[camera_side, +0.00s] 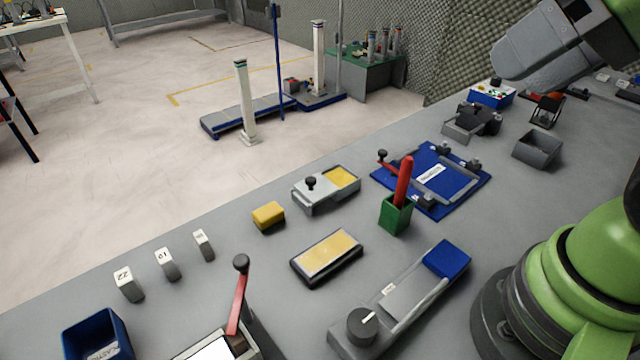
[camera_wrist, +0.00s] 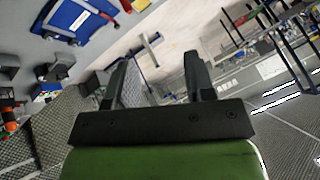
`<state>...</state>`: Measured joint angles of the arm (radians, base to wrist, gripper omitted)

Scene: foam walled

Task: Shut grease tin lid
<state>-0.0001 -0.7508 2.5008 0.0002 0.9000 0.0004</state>
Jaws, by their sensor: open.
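The grease tin (camera_side: 343,184) is most likely the grey rectangular box at the middle of the bench in the side view. Its grey lid (camera_side: 318,193) with a black knob covers the left part, and yellow contents show at the uncovered right end. I cannot make out the tin in the wrist view. My gripper (camera_wrist: 156,78) shows in the wrist view with its two dark fingers spread apart and nothing between them. It is away from the tin; its fingertips are not visible in the side view.
A yellow block (camera_side: 268,215) and a black-rimmed tray with a yellow face (camera_side: 327,255) lie near the tin. A green holder (camera_side: 395,214) with an upright red handle and a blue fixture plate (camera_side: 462,187) stand to its right.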

